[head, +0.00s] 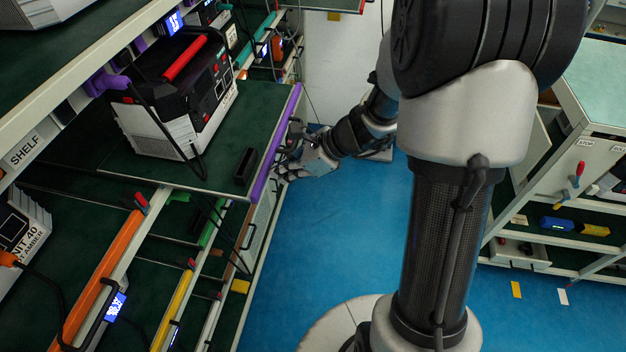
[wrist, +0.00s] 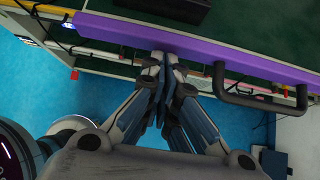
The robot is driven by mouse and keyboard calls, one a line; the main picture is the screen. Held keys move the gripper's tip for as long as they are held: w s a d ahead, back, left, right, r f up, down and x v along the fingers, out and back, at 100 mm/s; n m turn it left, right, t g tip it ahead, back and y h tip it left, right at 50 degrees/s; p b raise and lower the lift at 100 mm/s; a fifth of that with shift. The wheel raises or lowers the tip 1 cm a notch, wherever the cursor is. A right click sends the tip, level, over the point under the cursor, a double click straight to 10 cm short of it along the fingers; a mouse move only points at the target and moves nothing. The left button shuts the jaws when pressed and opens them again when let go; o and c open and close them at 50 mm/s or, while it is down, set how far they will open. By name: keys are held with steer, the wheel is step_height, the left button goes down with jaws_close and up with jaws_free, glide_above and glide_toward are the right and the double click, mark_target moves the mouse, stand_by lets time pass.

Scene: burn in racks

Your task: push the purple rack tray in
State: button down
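The purple rack tray is pulled out of the rack, its purple front edge (head: 274,146) standing over the aisle. Its dark green surface carries a white and black unit (head: 180,95) with a red handle and a small black block (head: 243,166). My gripper (head: 285,165) is at the aisle side of the tray front. In the wrist view, my gripper (wrist: 164,62) has its fingertips together, with nothing seen between them. They are at the lower side of the purple edge (wrist: 200,48); I cannot tell whether they touch it. A black bar handle (wrist: 258,101) is to their right.
Below are an orange-edged tray (head: 97,280) and a yellow-edged one (head: 175,305). A shelf board (head: 70,75) runs above. Black cables hang from the unit. A cabinet (head: 560,150) stands at right. Blue floor (head: 330,235) between is open.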

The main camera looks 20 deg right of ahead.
mark_target(211, 157)
steer(key=w+a, duration=0.3)
steer(key=a, duration=0.2)
steer(key=w+a, duration=0.4)
steer(key=a, duration=0.1)
steer(key=w+a, duration=0.3)
steer(key=a, duration=0.2)
steer(key=shift+w+a, duration=0.2)
steer(key=shift+w, duration=0.2)
steer(key=shift+d, duration=0.1)
